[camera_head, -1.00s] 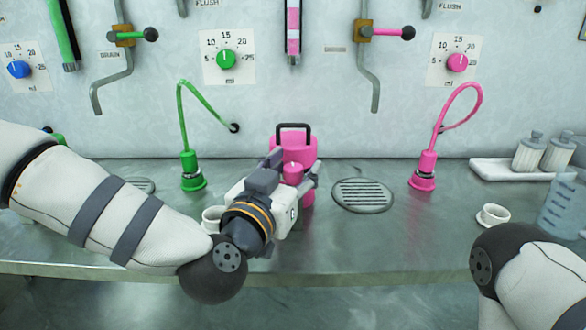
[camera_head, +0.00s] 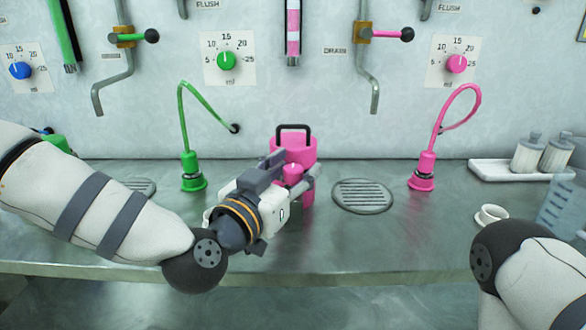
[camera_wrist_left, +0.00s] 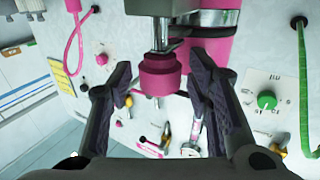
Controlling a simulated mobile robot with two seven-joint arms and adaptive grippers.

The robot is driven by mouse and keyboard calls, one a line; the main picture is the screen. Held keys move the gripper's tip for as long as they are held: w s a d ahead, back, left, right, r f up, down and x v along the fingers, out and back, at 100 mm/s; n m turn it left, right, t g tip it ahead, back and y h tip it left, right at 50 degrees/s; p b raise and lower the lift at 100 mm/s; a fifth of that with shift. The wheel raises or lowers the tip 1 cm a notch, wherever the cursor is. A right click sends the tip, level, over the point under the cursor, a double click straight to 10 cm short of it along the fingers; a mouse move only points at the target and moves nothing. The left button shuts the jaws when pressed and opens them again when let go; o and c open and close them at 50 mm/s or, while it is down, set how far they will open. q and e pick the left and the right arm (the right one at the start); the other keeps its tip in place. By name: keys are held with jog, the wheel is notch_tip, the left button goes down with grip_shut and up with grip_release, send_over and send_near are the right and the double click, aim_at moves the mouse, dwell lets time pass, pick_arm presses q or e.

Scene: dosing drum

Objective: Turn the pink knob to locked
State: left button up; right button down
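A pink knob (camera_wrist_left: 160,75) hangs on a grey stem below a grey body in the left wrist view, next to a pink cylinder (camera_wrist_left: 205,55). In the head view the pink knob (camera_head: 293,172) shows in front of the pink container (camera_head: 306,148) with a black handle. My left gripper (camera_wrist_left: 160,92) is open, its dark fingers on either side of the knob, with gaps visible. Its fingertips are partly hidden in the head view. No locked mark is readable. A pink dial (camera_head: 457,63) with a ml scale is on the wall. My right gripper is outside the view.
A green spout (camera_head: 190,170) stands left of the container, and a pink spout (camera_head: 423,172) right of it. A round drain grate (camera_head: 362,195) is between. A white cup (camera_head: 491,216) and a tray (camera_head: 490,170) with shakers are at the right.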

aim_at(288, 174)
pick_arm(q)
jog(key=v, duration=0.7)
jog(key=shift+s+a, duration=0.15)
jog(key=shift+s, duration=0.05)
